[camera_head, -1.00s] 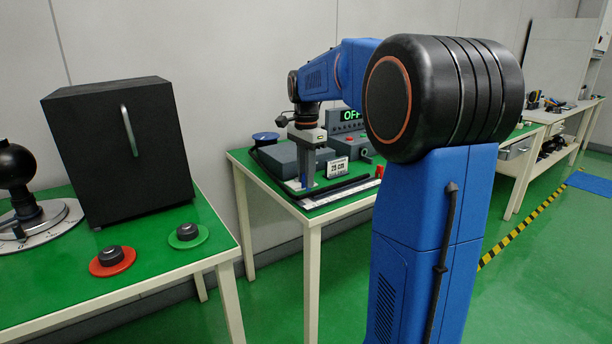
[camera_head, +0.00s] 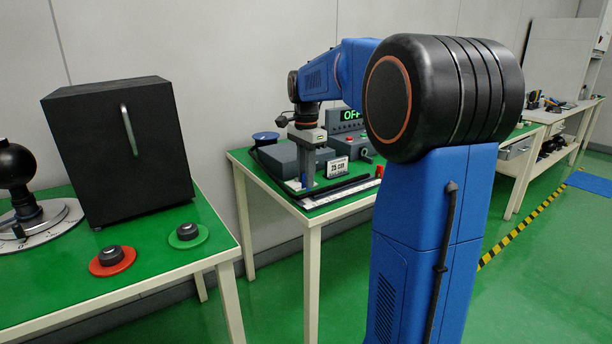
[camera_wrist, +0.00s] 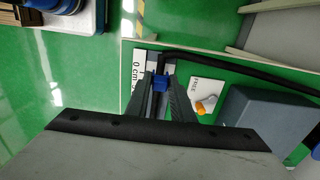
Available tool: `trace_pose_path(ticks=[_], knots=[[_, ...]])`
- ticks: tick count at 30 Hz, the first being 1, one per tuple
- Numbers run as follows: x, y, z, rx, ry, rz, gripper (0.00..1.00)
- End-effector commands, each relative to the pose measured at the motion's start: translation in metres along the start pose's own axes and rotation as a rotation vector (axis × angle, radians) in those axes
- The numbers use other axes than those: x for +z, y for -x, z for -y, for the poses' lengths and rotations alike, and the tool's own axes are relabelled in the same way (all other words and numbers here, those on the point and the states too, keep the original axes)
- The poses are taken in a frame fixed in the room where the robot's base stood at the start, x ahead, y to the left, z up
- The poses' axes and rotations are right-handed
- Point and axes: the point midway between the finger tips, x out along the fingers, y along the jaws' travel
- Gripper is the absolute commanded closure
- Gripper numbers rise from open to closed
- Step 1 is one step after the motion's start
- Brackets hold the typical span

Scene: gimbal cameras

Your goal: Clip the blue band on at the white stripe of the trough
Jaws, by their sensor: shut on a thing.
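My gripper (camera_wrist: 160,100) points down at the green table, with its grey fingers shut on the small blue band (camera_wrist: 161,82). The white stripe cannot be made out clearly.
A white strip marked in cm (camera_wrist: 140,72) lies left of the band. A grey box (camera_wrist: 258,125) and an orange knob (camera_wrist: 206,105) are to the right. Another table (camera_head: 110,280) with a black cabinet stands left.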

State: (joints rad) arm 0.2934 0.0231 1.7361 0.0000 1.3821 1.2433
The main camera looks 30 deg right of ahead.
Motion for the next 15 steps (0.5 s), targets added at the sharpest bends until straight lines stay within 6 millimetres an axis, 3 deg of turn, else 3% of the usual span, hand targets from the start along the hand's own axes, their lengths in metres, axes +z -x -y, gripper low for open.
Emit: trace_pose_path(ticks=[15], knots=[[0.0, -0.0103, -0.0002, 0.001, 0.0, 0.0, 1.0]])
